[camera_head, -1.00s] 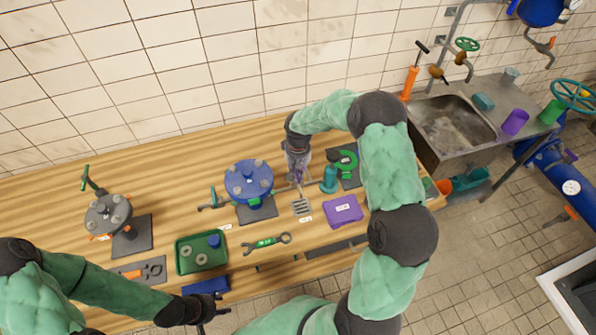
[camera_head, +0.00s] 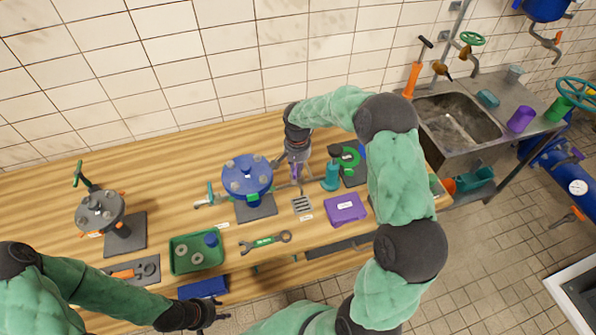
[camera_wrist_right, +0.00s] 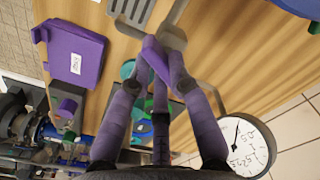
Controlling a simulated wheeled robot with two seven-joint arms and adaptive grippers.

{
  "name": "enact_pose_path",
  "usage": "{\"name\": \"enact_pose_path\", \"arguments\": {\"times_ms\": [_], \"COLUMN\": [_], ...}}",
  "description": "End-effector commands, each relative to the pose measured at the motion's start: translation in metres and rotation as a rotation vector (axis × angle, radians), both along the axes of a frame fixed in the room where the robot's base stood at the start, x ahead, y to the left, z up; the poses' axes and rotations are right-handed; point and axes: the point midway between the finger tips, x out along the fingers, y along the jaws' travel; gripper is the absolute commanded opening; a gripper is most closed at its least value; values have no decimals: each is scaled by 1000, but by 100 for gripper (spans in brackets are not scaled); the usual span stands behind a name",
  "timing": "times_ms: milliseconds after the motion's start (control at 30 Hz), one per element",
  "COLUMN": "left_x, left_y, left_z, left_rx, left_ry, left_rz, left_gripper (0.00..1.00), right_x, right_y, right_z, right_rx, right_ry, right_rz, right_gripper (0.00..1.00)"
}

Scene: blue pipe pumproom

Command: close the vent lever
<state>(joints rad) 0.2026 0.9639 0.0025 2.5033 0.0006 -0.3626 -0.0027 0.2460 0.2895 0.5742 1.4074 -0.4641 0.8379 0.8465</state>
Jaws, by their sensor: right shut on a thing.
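The vent lever (camera_wrist_right: 154,52) is a small purple handle, seen between the fingertips in the right wrist view. In the head view it is mostly hidden by my right gripper (camera_head: 295,176), beside the pipe right of the blue round vessel (camera_head: 247,174). My right gripper also shows in the wrist view (camera_wrist_right: 156,65), its fingers closed on the lever. A grey metal fitting (camera_wrist_right: 173,38) lies just beyond the fingertips. A round white gauge (camera_wrist_right: 248,145) is close to the right finger. My left gripper (camera_head: 213,314) hangs at the bench's front edge, away from the vessel; its opening is unclear.
A purple box (camera_head: 345,208), a teal bottle (camera_head: 331,174) and a slotted grey plate (camera_head: 301,205) are near my right gripper. A green tray (camera_head: 196,265) and wrench (camera_head: 266,241) lie at the front. A grey vessel (camera_head: 100,211) stands left; the sink (camera_head: 455,121) is right.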

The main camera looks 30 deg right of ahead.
Motion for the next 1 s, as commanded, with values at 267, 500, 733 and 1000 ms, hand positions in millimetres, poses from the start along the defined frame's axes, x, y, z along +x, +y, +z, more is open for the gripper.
{"name": "enact_pose_path", "arguments": {"times_ms": [267,500,733,1000], "left_x": [0,0,0,0], "left_y": [0,0,0,0], "left_z": [-22,-35,-45,-53], "left_rx": [0,0,0,0], "left_ry": [0,0,0,0], "left_rz": [0,0,0,0], "left_gripper": [40,40,40,40], "right_x": [1,2,3,5], "right_y": [2,3,5,6], "right_z": [-2,-2,-2,-1], "right_rx": [0,0,0,0], "right_ry": [-3,-3,-2,-1], "right_rz": [-263,-490,-702,-902], "right_gripper": [0,0,0,0]}}
